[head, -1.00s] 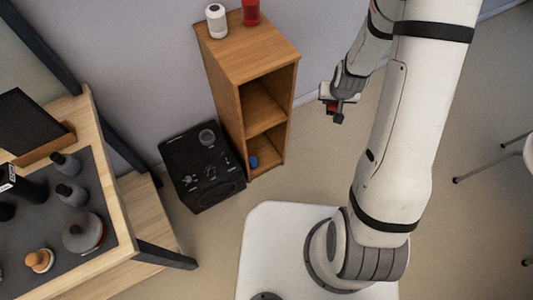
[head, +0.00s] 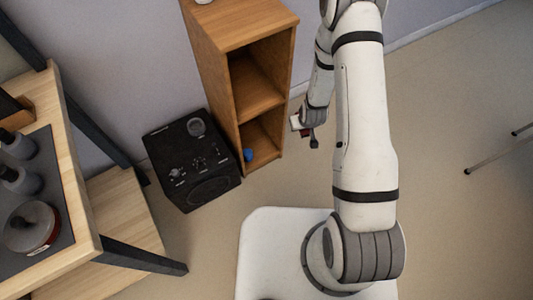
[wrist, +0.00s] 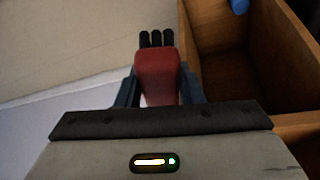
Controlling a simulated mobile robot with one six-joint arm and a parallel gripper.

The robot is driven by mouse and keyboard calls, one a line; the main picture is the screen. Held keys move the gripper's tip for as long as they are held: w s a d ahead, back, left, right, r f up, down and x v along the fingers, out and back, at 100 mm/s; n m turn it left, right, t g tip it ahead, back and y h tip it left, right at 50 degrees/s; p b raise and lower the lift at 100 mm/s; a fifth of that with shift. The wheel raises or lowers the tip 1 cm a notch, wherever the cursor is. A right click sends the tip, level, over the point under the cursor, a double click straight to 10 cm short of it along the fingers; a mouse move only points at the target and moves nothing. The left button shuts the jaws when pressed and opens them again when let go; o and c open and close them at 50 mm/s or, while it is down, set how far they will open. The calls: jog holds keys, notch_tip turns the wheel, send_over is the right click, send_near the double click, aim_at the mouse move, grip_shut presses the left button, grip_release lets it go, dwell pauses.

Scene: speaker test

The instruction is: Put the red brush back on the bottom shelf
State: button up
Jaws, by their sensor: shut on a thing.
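The red brush (wrist: 158,75) is held between the fingers of my gripper (wrist: 158,92) in the wrist view, with dark bristle-like ends at its far end. My gripper (head: 303,122) is shut on it, just right of the wooden shelf unit (head: 222,90) in the head view, outside its open front. The brush is mostly hidden there by my gripper. The bottom shelf (head: 262,152) is the lower compartment, with a blue thing (head: 248,155) at its left side. The blue thing also shows at the top of the wrist view (wrist: 239,5).
A black speaker-like box (head: 192,160) stands on the floor left of the shelf unit. A table (head: 75,170) with grey bottles is at the left. A metal leg (head: 495,152) shows at the right.

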jog(key=s+a+f+n+b, duration=0.1)
jog(key=f+b, duration=0.4)
jog(key=f, duration=0.9)
jog(key=s+a+f+n+b, duration=0.2)
jog(key=f+b, duration=0.4)
jog(key=f, duration=0.8)
jog(key=shift+s+a+y, duration=0.2)
jog(key=shift+s+y, duration=0.1)
jog(key=shift+s, duration=0.45)
jog(key=shift+w, duration=0.1)
jog(key=w+a+b, duration=0.2)
jog(key=w+a, duration=0.1)
jog(key=w, duration=0.2)
jog(key=w+a+f+b, duration=0.1)
jog(key=w+a+b, duration=0.1)
jog(key=w+a, duration=0.2)
jog(key=w+a+b, duration=0.2)
jog(key=w+a, duration=0.2)
jog(key=w, duration=0.2)
jog(key=shift+w+f, duration=0.3)
jog(key=shift+w, duration=0.05)
notch_tip(320, 180, down, 5)
jog(key=b, duration=0.3)
jog(key=shift+d+f, duration=0.1)
jog(key=shift+w+a, duration=0.25)
jog(key=shift+w, duration=0.1)
